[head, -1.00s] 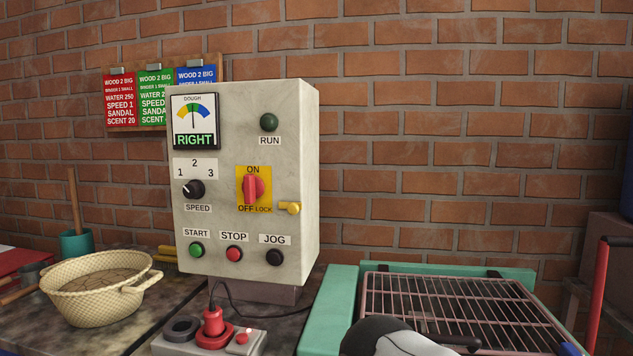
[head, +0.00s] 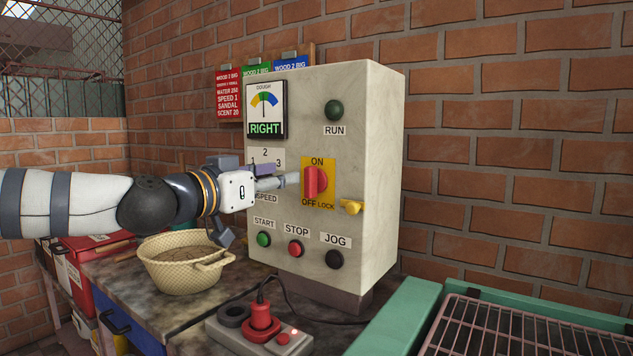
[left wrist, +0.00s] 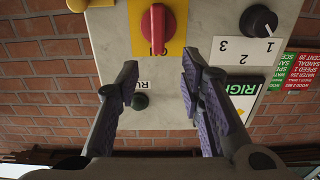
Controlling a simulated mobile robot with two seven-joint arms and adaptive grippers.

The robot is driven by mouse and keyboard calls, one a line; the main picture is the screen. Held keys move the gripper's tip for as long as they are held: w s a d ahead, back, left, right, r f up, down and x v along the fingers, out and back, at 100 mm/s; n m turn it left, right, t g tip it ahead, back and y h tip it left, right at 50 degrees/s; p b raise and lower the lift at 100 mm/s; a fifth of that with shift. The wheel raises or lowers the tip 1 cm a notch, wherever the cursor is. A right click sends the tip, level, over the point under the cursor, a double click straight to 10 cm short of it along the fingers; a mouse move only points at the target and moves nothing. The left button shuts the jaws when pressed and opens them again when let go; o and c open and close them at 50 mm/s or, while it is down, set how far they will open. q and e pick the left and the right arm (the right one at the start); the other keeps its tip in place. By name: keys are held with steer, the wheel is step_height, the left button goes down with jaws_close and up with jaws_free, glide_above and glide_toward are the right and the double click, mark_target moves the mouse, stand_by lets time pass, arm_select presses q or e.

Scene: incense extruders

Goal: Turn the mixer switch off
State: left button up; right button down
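The mixer switch (head: 315,183) is a red rotary handle on a yellow ON/OFF plate (head: 328,168), on the front of the pale control box. Its handle stands upright, in line with ON at the top and OFF below. The switch also shows upside down at the top of the left wrist view (left wrist: 158,26). My left gripper (head: 280,182) is just left of the switch, in front of the panel. In the left wrist view its two fingers (left wrist: 161,68) are spread and empty, with the switch beyond the gap. My right gripper is not in view.
A yellow lock knob (head: 351,207) sticks out right of the switch. The speed dial is partly hidden behind my gripper; it shows in the left wrist view (left wrist: 258,21). START (head: 264,239), STOP (head: 295,248) and JOG buttons sit below. A basket (head: 183,265) stands left of the box.

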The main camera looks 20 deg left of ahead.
mark_target(306, 174)
arm_select(q)
steer(key=x, duration=0.4)
steer(key=b+x, duration=0.1)
steer(key=x, duration=0.2)
steer(key=shift+w+d+f, duration=0.2)
steer(key=shift+w+f, duration=0.05)
steer(key=shift+w, duration=0.05)
steer(key=shift+c, duration=0.2)
jaws_close()
